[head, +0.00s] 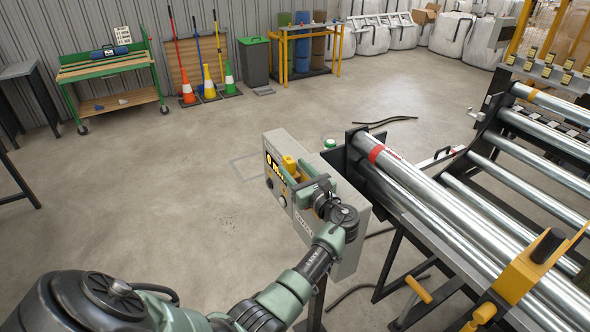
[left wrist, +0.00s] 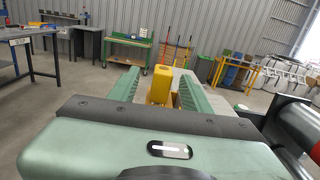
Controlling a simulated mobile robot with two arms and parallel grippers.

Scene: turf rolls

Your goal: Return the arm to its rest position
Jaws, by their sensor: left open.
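My left arm reaches from the bottom left of the head view toward a grey control box (head: 345,262). A yellow part (head: 290,162) on the box shows between the fingers. In the left wrist view the two ridged green fingers (left wrist: 152,90) stand apart, with the yellow part (left wrist: 161,82) between them toward the tips. I cannot tell whether the fingers touch it. My right gripper is not in view.
A roller frame with steel rollers (head: 430,200) stands close to the right of the box. Its yellow handle (head: 418,290) sticks out low. A green bench (head: 105,66), cones and a grey bin (head: 254,62) stand by the back wall. The floor (head: 160,190) at left is clear.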

